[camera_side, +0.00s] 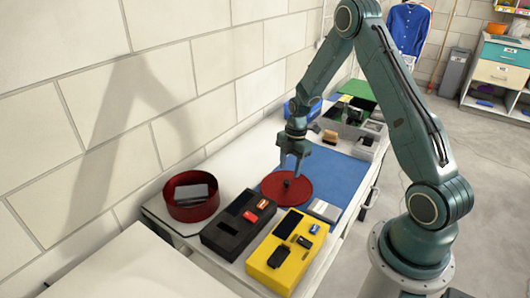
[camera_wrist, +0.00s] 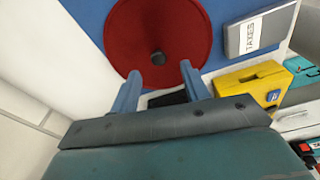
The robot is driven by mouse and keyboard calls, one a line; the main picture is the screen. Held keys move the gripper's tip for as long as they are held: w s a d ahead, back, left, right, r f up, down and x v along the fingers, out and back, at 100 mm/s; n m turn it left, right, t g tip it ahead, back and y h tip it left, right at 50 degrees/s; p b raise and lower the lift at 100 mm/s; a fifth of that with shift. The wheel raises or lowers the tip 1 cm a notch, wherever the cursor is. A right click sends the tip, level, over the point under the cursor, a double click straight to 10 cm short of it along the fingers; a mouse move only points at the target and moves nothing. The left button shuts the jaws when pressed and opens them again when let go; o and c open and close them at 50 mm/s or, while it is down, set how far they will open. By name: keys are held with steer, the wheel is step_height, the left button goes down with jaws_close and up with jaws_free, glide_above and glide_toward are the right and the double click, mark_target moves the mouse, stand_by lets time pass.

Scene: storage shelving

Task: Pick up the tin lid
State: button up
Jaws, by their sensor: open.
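The tin lid is a red disc (camera_side: 279,190) with a dark round knob in its middle, lying flat on a blue mat (camera_side: 340,172). It also shows in the wrist view (camera_wrist: 158,25), with the knob in front of my fingertips. My gripper (camera_side: 293,168) is above the lid near its back edge in the side view, pointing down. In the wrist view my gripper (camera_wrist: 160,68) has its two blue fingers apart, with nothing between them. The round red tin (camera_side: 190,203) stands open to the left, with a dark object inside.
A black box (camera_side: 225,235) and a yellow box (camera_side: 270,264) with small items stand in front of the lid. A grey box labelled TAXES (camera_wrist: 258,35) lies beside it. Grey bins (camera_side: 352,138) stand behind. The wall runs close along the left.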

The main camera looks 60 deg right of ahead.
mark_target(287, 181)
steer(key=shift+f, duration=0.15)
steer(key=shift+w+a+f, duration=0.1)
steer(key=shift+a+f, duration=0.1)
steer(key=shift+f, duration=1)
steer(key=shift+w+a+f, duration=0.1)
steer(key=shift+a+f, duration=0.1)
steer(key=shift+f, duration=1)
jaws_close()
